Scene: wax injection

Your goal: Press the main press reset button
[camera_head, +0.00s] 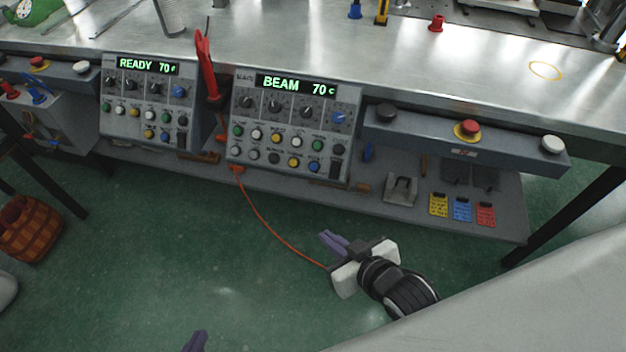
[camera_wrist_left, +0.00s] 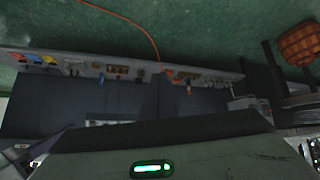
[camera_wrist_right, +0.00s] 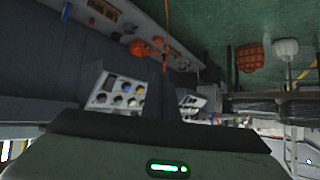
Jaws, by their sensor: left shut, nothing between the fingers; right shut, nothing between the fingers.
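The right control panel (camera_head: 295,125) reads "BEAM 70c" and carries knobs and rows of green, white, yellow, blue and black buttons. The left control panel (camera_head: 149,104) reads "READY 70c" and has similar buttons. I cannot read which button is the reset. My right gripper (camera_head: 333,242) is shut and empty, in front of and below the right panel, apart from it. My left gripper (camera_head: 195,342) shows only its fingertips at the bottom edge of the head view. It is shut, touching nothing. The right wrist view shows a panel's buttons (camera_wrist_right: 122,93) beyond the fingers.
A grey bar (camera_head: 500,146) under the table edge holds a black button (camera_head: 386,112), a red mushroom button (camera_head: 468,129) and a white button (camera_head: 552,144). An orange cable (camera_head: 265,222) hangs to the floor. A lower shelf (camera_head: 395,216) holds tools and cards. A basket (camera_head: 28,229) stands left.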

